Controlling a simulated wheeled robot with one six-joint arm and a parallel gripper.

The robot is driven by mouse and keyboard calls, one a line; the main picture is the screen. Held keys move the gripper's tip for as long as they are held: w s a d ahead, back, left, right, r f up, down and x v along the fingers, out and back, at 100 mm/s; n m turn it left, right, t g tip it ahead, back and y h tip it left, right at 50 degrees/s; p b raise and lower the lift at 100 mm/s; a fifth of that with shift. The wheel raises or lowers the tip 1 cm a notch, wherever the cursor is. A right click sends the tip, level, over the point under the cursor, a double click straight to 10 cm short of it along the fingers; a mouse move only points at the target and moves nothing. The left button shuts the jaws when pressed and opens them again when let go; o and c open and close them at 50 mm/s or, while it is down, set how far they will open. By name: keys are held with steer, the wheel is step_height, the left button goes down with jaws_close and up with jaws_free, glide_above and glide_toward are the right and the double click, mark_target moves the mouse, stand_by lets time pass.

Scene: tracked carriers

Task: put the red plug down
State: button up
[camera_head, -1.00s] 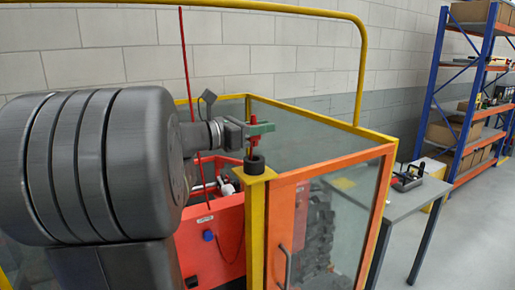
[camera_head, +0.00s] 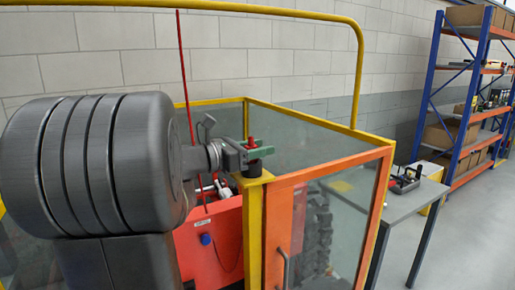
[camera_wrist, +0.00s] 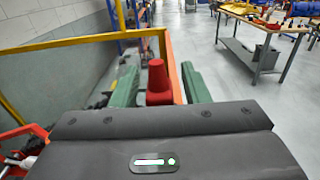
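The red plug (camera_head: 251,142) stands upright over the yellow corner post, with its top showing above my green fingers. In the wrist view the plug (camera_wrist: 158,84) is between the fingers, with a narrow gap on each side. My gripper (camera_head: 256,153) is low at the post top, fingers around the plug but apart from it; the wrist view also shows my gripper (camera_wrist: 160,88). A dark ring (camera_head: 247,179) sits on the post just below the fingers. The plug's lower end is hidden by the fingers and ring, so how deep it sits cannot be told.
The yellow post (camera_head: 255,230) is the corner of a glass-walled enclosure with an orange door frame (camera_head: 325,169). A red machine body (camera_head: 222,235) stands inside. A grey table (camera_head: 418,198) is at the right, with blue-orange shelving (camera_head: 432,92) behind it.

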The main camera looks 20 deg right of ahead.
steer(key=shift+r, duration=0.1)
steer(key=shift+r, duration=0.25)
steer(key=a+b, duration=0.1)
steer(key=a, duration=1.1)
steer(key=shift+s, duration=0.45)
steer(key=shift+d, duration=0.15)
steer(key=d, duration=0.3)
steer(key=d+p, duration=0.1)
steer(key=d, duration=0.3)
steer(key=w+d, duration=0.1)
steer(key=d, duration=0.3)
steer(key=shift+d, duration=0.25)
steer(key=shift+d+f, duration=0.15)
steer(key=shift+f, duration=0.25)
steer(key=shift+r, duration=0.15)
